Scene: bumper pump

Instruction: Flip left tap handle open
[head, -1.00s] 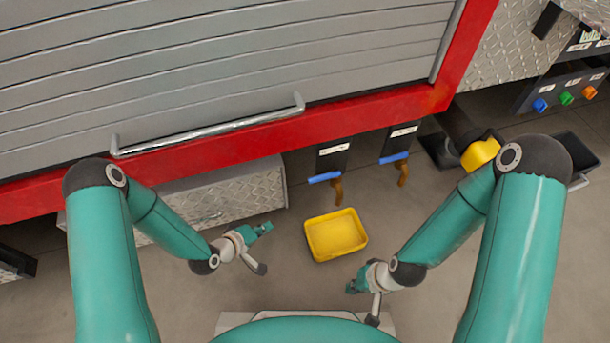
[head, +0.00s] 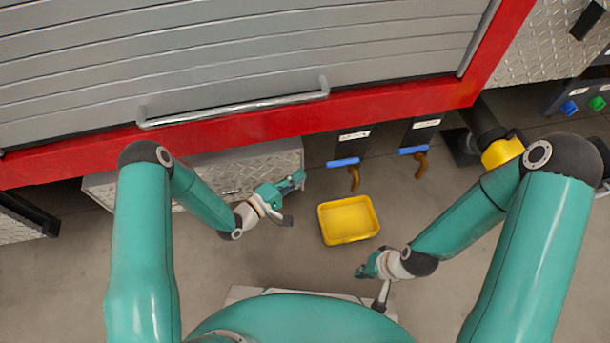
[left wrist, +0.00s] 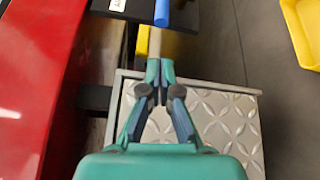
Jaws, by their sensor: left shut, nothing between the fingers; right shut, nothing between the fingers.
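The left tap's blue handle (head: 343,162) lies crosswise above its brown spout (head: 354,180), under the red bumper. My left gripper (head: 299,178) is shut and empty, to the left of this handle and apart from it. In the left wrist view my left gripper (left wrist: 160,66) points towards the blue handle (left wrist: 162,12) at the top, with a gap between. The right tap has a like blue handle (head: 413,150) and brown spout (head: 421,168). My right gripper (head: 362,271) is shut and empty, below the yellow tray and far from the taps.
A yellow tray (head: 322,225) sits on the floor below the left tap. The red bumper (head: 240,131) with a silver rail (head: 235,111) runs above the taps. A diamond-plate step box (head: 285,155) stands close behind my left gripper. Floor around the tray is clear.

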